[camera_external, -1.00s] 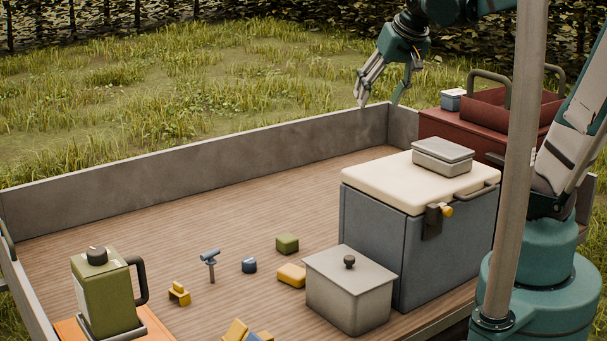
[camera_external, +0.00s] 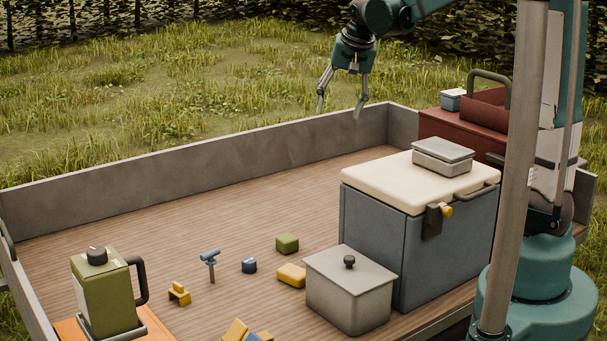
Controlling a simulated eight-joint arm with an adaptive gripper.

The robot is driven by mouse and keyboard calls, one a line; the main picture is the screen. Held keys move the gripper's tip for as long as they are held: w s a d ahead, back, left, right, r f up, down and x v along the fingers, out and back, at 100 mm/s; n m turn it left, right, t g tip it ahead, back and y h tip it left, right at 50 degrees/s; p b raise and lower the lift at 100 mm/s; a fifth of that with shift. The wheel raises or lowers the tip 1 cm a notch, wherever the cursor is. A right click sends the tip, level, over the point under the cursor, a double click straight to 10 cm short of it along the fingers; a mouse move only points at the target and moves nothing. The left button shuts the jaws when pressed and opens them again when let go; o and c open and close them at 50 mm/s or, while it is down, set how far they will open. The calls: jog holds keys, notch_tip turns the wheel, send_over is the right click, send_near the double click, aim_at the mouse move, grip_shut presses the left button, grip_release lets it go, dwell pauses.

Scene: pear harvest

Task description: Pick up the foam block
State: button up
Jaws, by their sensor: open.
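My gripper (camera_external: 338,112) is open and empty, pointing down, high near the trailer's far wall. Several small blocks lie on the wooden bed, well below and nearer the camera than the gripper. A green block (camera_external: 287,243) lies at mid-bed. A rounded yellow-orange block (camera_external: 291,275) lies just in front of it, beside the grey lidded box. A small blue piece (camera_external: 249,265) is to their left. I cannot tell for certain which of these is the foam block.
A grey lidded box (camera_external: 350,300) and a large cooler (camera_external: 372,235) with a grey case (camera_external: 442,155) on its lid stand right. A blue T-shaped piece (camera_external: 210,262), yellow piece (camera_external: 179,293) and green jerrycan (camera_external: 103,292) stand left. The bed's far half is clear.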

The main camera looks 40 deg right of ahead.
jog(key=w+f+m+g+b, duration=0.1)
jog(key=w+f+m+b, duration=0.15)
jog(key=w+f, duration=0.8)
jog(key=m+g+b, duration=0.3)
jog(key=m+b, duration=0.3)
jog(key=m, duration=0.2)
send_over(287, 238)
jog(key=shift+n, duration=0.25)
notch_tip(287, 238, down, 36)
jog(key=shift+w+d+f, duration=0.1)
jog(key=shift+w+f, duration=0.05)
jog(key=shift+f, duration=0.35)
jog(key=shift+f, duration=1.3)
jog(key=shift+f+b, duration=0.5)
jog(key=shift+f, duration=2.1)
